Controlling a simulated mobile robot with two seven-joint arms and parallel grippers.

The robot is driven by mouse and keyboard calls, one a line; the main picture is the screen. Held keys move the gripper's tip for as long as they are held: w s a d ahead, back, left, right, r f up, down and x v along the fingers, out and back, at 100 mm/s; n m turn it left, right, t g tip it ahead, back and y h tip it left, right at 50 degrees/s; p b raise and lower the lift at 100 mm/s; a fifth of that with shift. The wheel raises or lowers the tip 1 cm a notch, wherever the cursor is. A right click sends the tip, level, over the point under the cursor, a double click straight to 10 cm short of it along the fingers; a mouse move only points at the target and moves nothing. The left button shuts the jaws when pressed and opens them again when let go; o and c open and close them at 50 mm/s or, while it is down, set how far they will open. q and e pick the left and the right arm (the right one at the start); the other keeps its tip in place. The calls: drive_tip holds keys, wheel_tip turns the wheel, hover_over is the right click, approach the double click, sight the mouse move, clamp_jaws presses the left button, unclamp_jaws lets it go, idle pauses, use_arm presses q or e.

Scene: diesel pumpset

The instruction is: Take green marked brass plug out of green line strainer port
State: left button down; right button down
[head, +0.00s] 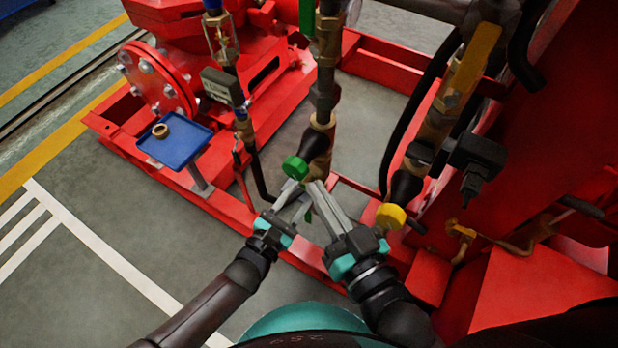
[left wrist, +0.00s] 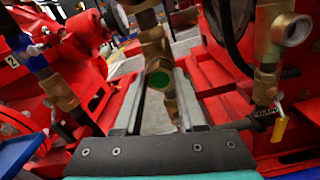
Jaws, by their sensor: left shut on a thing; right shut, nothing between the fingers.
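The green marked brass plug (head: 295,168) shows at the lower end of the green line strainer (head: 318,142). In the left wrist view the plug's green face (left wrist: 159,79) lies between my two fingers. My left gripper (head: 287,187) is shut on the plug; its fingertips show just below the green end in the head view. The plug appears to be at the port, but I cannot tell whether it is still seated, and the port's mouth is hidden. My right gripper (head: 318,190) is shut and empty, close beside the left one, just under the strainer.
A blue tray (head: 196,152) on a post stands at the left with a small brass ring (head: 160,130) on it. A yellow-ended strainer (head: 390,216) is to the right. Red frame rails, pipes and black hoses crowd around; the floor at the left is clear.

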use_arm(q)
drive_tip(key=shift+p+v, duration=0.35)
drive_tip(key=shift+v, duration=0.7)
idle(0.7)
drive_tip(key=p+v, duration=0.1)
drive_tip(key=v, duration=0.3)
drive_tip(key=shift+s+a, duration=0.2)
drive_tip(key=shift+s, duration=0.1)
idle(0.4)
